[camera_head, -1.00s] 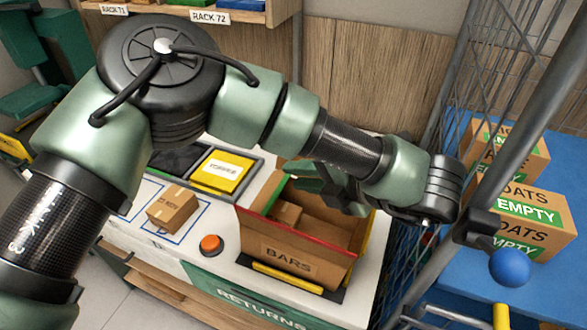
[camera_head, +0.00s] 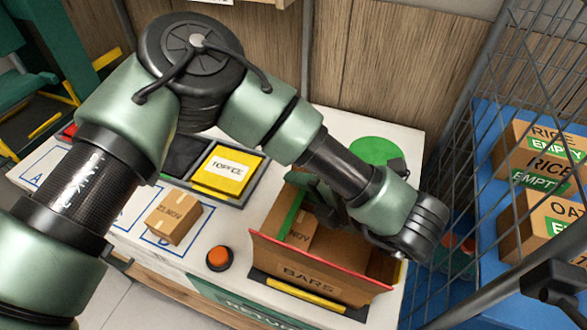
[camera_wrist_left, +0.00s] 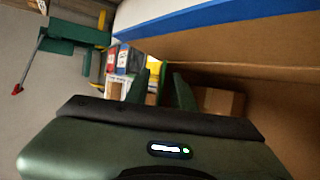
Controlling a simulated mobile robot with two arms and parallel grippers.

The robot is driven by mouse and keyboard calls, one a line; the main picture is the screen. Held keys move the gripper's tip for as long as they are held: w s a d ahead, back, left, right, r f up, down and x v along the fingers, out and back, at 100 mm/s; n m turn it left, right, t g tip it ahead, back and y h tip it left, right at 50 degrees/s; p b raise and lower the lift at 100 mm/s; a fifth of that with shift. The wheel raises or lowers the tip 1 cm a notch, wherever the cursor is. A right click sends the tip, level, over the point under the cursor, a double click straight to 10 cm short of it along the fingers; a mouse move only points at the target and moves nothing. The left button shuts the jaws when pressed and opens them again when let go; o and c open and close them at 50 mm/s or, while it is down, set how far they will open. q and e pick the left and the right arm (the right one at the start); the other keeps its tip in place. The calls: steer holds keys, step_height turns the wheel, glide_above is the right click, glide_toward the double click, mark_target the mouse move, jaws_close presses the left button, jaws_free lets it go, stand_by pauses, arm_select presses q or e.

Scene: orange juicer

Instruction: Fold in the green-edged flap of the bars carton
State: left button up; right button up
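The bars carton (camera_head: 308,273) stands open on the white counter with its lettered side facing me. Its green-edged flap (camera_head: 292,214) is tilted inward over the left part of the opening. Its red-edged flap (camera_head: 320,263) stands out along the front. My left gripper (camera_head: 316,196) is at the carton's opening, close to the green-edged flap; the arm hides part of the carton's right side. In the left wrist view the two fingers (camera_wrist_left: 160,90) are apart, with a green strip visible between them. Whether they touch the flap is unclear.
A small carton (camera_head: 173,216) and an orange button (camera_head: 219,258) are left of the bars carton. A tray with a yellow box (camera_head: 226,172) is behind them. A wire mesh (camera_head: 480,180) and oats and rice boxes are at the right. A green disc (camera_head: 375,151) marks the counter behind.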

arm_select(q)
steer(key=shift+f, duration=0.1)
steer(key=shift+s, duration=0.15)
jaws_close()
arm_select(e)
steer(key=shift+s+d, duration=0.25)
steer(key=shift+s, duration=0.3)
steer(key=shift+w, duration=0.35)
steer(key=shift+a, duration=0.15)
stand_by(0.3)
